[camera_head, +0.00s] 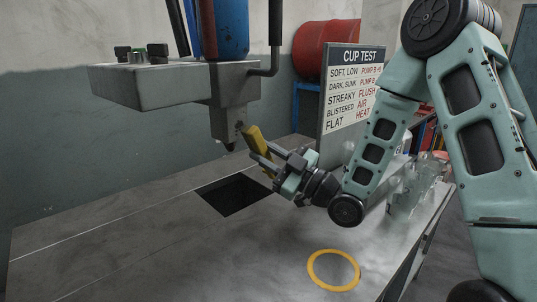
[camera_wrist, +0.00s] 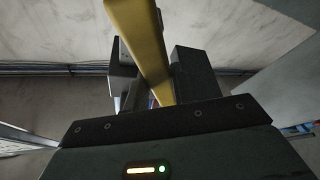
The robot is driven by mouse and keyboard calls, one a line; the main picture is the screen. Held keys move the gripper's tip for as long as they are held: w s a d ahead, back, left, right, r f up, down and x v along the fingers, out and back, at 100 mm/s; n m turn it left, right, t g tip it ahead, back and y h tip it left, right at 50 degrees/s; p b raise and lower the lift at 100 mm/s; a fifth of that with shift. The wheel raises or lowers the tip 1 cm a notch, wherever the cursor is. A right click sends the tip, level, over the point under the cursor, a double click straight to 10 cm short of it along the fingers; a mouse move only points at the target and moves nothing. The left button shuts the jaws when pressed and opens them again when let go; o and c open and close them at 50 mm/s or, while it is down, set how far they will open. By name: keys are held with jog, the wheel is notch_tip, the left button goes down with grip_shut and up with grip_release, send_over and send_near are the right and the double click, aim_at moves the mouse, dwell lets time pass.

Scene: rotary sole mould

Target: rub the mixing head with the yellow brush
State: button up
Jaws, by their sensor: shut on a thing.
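The mixing head (camera_head: 229,95) is a grey metal block with a downward nozzle, hanging over the table at the upper left of the head view. The yellow brush (camera_head: 256,142) is held in my gripper (camera_head: 268,163), tilted, with its upper end close to the right of the nozzle tip. I cannot tell whether it touches the nozzle. In the wrist view the yellow brush (camera_wrist: 142,48) runs up between the dark fingers of my gripper (camera_wrist: 152,66). The brush's bristles cannot be made out.
A square dark opening (camera_head: 233,195) lies in the table (camera_head: 130,235) below the nozzle. A yellow ring (camera_head: 333,287) marks the front right. A CUP TEST sign (camera_head: 350,90) stands behind my arm, with clear cups (camera_head: 412,190) at the right edge and a red drum (camera_head: 322,48) behind.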

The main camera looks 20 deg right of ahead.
aim_at(232, 138)
jog(key=w, duration=0.1)
jog(key=w+a+p, duration=0.1)
jog(key=w, duration=0.1)
jog(key=w+a, duration=0.1)
jog(key=shift+w+p, duration=0.35)
jog(key=shift+w+a+b, duration=0.3)
jog(key=shift+w+a, duration=0.15)
jog(key=shift+w, duration=0.4)
dwell(0.6)
jog(key=shift+d, duration=0.1)
